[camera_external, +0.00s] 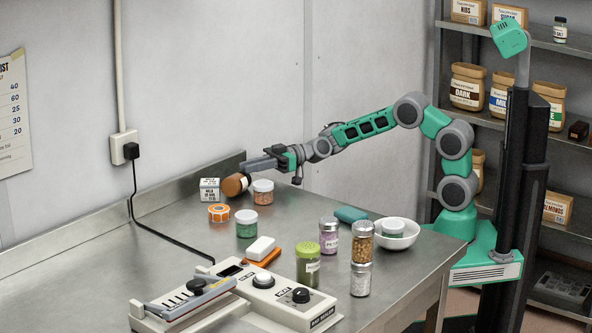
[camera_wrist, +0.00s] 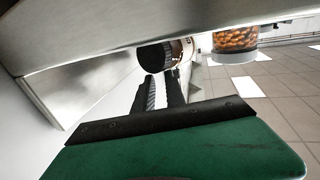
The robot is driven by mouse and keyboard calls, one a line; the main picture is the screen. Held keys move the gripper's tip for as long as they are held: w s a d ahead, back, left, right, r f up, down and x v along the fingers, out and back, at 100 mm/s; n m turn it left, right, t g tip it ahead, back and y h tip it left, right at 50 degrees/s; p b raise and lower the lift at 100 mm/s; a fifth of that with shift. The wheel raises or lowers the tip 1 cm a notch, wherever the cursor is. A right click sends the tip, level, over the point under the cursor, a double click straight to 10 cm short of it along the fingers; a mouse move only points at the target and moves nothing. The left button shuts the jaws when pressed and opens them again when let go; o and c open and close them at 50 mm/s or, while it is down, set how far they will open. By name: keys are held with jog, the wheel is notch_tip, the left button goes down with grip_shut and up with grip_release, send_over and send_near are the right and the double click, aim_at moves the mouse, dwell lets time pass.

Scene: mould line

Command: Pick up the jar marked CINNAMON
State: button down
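A brown jar with a white label (camera_external: 236,184) is tipped on its side at the back of the steel table. Its lettering is too small to read, so I cannot tell whether it is the CINNAMON jar. My gripper (camera_external: 247,168) reaches in from the right, with its fingers right at this jar. In the wrist view the jar's dark round end (camera_wrist: 155,57) shows just past my fingertips (camera_wrist: 160,80). I cannot tell whether the fingers hold it, or whether it rests on the table.
A jar with reddish contents (camera_external: 263,192) stands close to the right of my gripper. A white lettered block (camera_external: 209,190) and an orange tape roll (camera_external: 218,213) are at the left.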

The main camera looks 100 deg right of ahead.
jog(key=shift+f, duration=0.5)
dwell(0.3)
notch_tip(320, 180, up, 4)
jog(key=shift+s+d, duration=0.1)
jog(key=shift+s, duration=0.05)
jog(key=s+a+r, duration=0.1)
jog(key=s+r, duration=0.8)
jog(key=s, duration=0.4)
jog(key=shift+s+a+r, duration=0.25)
jog(key=shift+a+r, duration=0.05)
jog(key=shift+c, duration=2.2)
grip_release()
